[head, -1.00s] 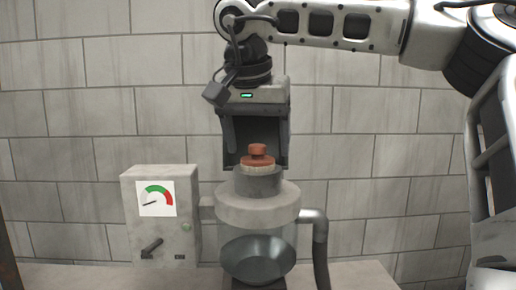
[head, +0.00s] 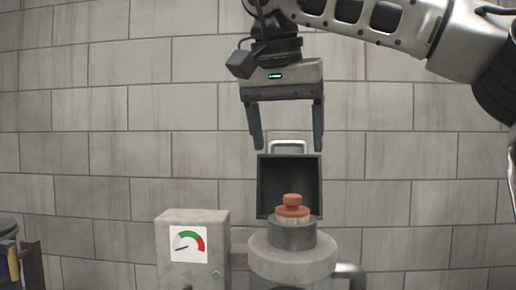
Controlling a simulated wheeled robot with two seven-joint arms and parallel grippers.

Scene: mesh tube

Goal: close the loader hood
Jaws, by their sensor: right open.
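The loader hood (head: 265,187) is a dark, box-like cover that stands raised behind the loader, its hollow inside facing me. A pale bar handle (head: 289,145) sits on its top edge. The loader's round pale top (head: 263,257) carries a grey collar (head: 292,237). An orange-topped brush (head: 292,203) with pale bristles stands in the collar, in front of the hood. My right gripper (head: 288,143) is open and points down above the hood, its two fingers apart on either side of the handle in the picture. I see nothing between them. My left gripper is out of view.
A grey control box (head: 193,252) with a red and green dial (head: 188,245) stands left of the loader. A pipe (head: 350,270) bends down at its right. A dark and yellowish object (head: 20,255) shows at the lower left edge. A block wall (head: 400,150) closes the back.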

